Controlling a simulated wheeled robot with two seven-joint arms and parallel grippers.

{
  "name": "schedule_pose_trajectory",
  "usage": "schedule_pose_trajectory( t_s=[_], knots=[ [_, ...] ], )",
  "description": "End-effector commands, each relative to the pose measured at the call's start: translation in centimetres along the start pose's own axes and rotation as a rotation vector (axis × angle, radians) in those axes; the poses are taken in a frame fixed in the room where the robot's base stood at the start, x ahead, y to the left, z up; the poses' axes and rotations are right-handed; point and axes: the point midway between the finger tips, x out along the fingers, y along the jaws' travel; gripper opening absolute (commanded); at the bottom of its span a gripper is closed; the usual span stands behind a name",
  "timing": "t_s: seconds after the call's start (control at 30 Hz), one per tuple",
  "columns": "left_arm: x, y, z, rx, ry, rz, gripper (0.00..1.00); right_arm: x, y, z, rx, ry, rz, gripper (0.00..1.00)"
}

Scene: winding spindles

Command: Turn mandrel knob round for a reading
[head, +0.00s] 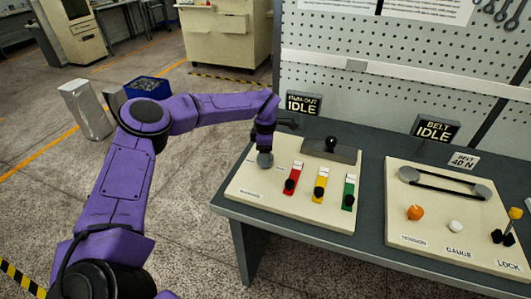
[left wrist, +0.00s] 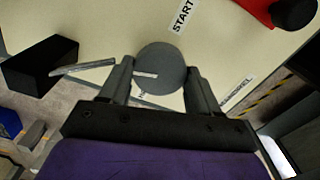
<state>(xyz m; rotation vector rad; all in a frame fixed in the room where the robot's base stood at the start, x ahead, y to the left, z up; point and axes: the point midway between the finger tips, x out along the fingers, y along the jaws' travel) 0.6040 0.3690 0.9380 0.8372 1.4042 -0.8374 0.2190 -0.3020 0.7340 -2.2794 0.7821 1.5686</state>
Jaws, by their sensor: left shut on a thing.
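The mandrel knob (head: 265,160) is a round grey knob on the left part of the cream panel (head: 245,180). My left gripper (head: 264,150) reaches down over it, and the arm partly hides it. In the left wrist view the knob (left wrist: 162,67) is a grey disc with a pale line across its face, and the left gripper (left wrist: 158,88) is shut on it, one finger on each side. Lettering beside it is partly covered; "START" is readable above. The sign (head: 303,104) at the back reads "RUN-OUT IDLE". My right gripper is not in view.
A dark block (left wrist: 40,66) with a thin rod is close to the gripper. A second panel (head: 400,180) with a belt is farther right.

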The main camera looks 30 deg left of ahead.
Motion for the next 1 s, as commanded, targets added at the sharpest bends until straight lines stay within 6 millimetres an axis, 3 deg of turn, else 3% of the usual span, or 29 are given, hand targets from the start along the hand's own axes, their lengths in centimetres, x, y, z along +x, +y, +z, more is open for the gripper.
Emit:
schedule_pose_trajectory(
  t_s=[0.4,1.0],
  knots=[
    [0.1,-0.04,-0.08,0.217,0.002,-0.002,0.32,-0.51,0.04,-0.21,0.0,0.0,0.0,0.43],
    [0.12,-0.01,-0.09,0.26,0.002,-0.001,0.32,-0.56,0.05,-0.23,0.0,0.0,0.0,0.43]
  ],
)
